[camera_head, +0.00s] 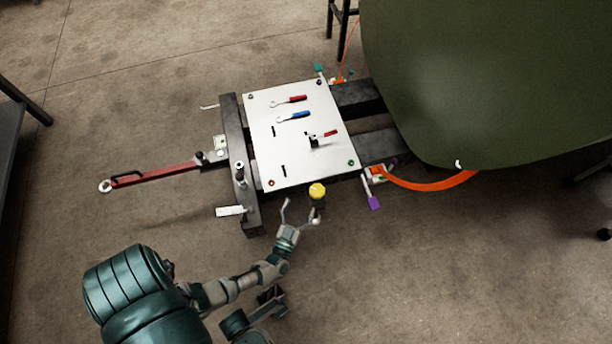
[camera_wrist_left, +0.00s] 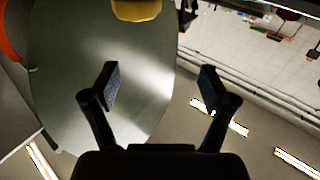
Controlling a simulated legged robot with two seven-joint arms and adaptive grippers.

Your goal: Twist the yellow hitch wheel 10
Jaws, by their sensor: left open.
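The yellow hitch wheel (camera_head: 317,191) sits at the near edge of the white-topped cart, right of its middle. It also shows at the top edge of the left wrist view (camera_wrist_left: 137,8), partly cut off and beyond my fingers. My left gripper (camera_head: 301,213) is open just in front of the wheel in the head view, with its fingers spread. In the left wrist view the gap between the fingertips (camera_wrist_left: 160,85) is empty. My right gripper is not in view.
The white panel (camera_head: 262,135) carries red and blue handled tools (camera_head: 293,116). A red tow bar (camera_head: 160,174) extends left. A large green fuselage (camera_head: 490,70) fills the upper right. Floor in front is clear.

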